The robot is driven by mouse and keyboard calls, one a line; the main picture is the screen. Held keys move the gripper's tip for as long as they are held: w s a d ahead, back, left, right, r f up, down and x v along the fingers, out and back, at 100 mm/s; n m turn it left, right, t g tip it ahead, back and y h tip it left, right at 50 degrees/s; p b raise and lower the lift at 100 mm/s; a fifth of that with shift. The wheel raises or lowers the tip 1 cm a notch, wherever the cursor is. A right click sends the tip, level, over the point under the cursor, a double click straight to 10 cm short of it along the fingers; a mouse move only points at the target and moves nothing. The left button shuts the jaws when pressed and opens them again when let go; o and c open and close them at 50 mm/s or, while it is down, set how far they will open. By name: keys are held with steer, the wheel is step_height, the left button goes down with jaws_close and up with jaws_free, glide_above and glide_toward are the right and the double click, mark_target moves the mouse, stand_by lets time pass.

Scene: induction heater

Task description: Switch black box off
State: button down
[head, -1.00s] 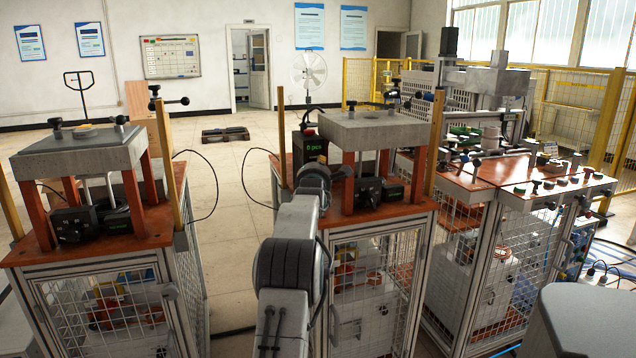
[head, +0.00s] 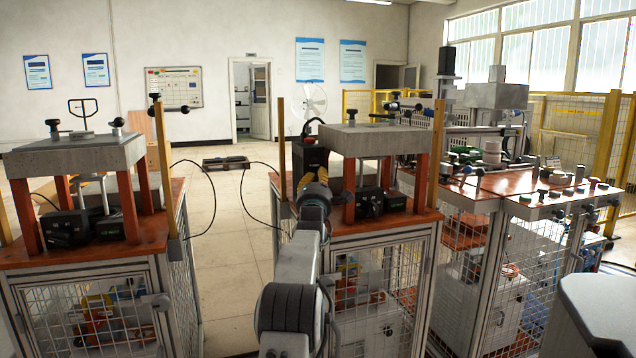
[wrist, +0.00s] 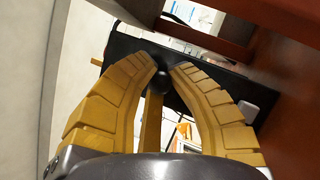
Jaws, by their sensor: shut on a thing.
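The tall black box (head: 311,160) stands on the middle wooden table, left of the concrete-topped stand. My arm hides its lower part in the head view. In the wrist view the black box's face (wrist: 215,72) fills the middle, with a small dark round knob (wrist: 163,86) on it. My gripper (wrist: 163,73) has its two yellow fingers curved in at the knob, one on each side. It is shut on the knob. I cannot make out the knob's setting.
The concrete slab (head: 372,140) stands on red legs right of the box, with a smaller black control box (head: 369,203) under it. A yellow post (head: 282,150) rises to the left. A similar table (head: 150,233) stands further left, with open floor between.

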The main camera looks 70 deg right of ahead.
steer(key=shift+w, duration=0.1)
steer(key=c, duration=1.1)
jaws_free()
steer(key=shift+a, duration=0.15)
steer(key=shift+v, duration=5.9)
